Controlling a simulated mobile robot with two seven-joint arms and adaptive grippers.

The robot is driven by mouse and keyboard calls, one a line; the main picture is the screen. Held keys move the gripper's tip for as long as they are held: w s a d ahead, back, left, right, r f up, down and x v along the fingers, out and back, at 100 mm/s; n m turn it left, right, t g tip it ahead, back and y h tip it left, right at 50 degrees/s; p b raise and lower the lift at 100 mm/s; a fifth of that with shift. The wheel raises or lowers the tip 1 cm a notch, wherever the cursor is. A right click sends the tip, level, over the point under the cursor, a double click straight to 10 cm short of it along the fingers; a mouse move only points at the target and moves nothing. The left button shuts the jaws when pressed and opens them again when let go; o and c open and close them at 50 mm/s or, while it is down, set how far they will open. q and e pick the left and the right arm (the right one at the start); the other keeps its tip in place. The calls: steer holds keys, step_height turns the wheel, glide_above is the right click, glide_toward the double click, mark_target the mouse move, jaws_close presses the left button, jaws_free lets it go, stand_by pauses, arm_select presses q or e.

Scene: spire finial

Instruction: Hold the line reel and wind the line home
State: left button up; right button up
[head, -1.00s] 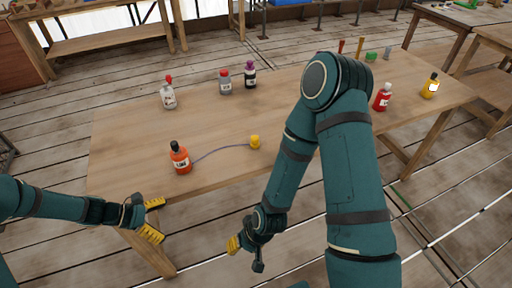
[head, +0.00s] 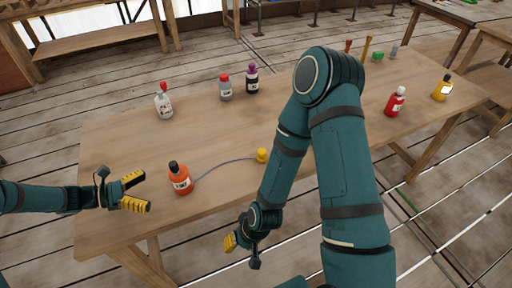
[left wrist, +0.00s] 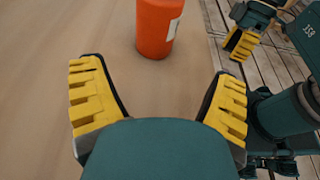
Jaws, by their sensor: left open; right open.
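The line reel is an orange bottle-shaped body (head: 181,182) with a dark top and a white label, upright near the front left of the table. A thin bluish line (head: 222,161) runs from it across the tabletop to a small yellow piece (head: 262,156). My left gripper (head: 136,191) is open and empty, just left of the reel and apart from it. In the left wrist view the reel (left wrist: 157,28) stands ahead, beyond the open yellow fingers (left wrist: 160,100). My right gripper (head: 230,243) is open and low, in front of the table's front edge.
On the wooden table (head: 130,150) stand a white bottle with a red cap (head: 164,104), a grey bottle (head: 225,90), a purple-capped dark bottle (head: 252,80), a red bottle (head: 395,103) and a yellow bottle (head: 441,90). The middle of the tabletop is clear.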

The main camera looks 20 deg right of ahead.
mark_target(178, 183)
arm_select(q)
steer(key=shift+w+r, duration=0.15)
steer(key=shift+w, duration=0.25)
steer(key=shift+d, duration=0.1)
steer(key=shift+b+x, duration=1.25)
steer(key=shift+x, duration=3.6)
steer(key=shift+r, duration=0.15)
steer(key=c, duration=0.9)
steer(key=shift+o, duration=0.2)
steer(key=shift+s, duration=0.1)
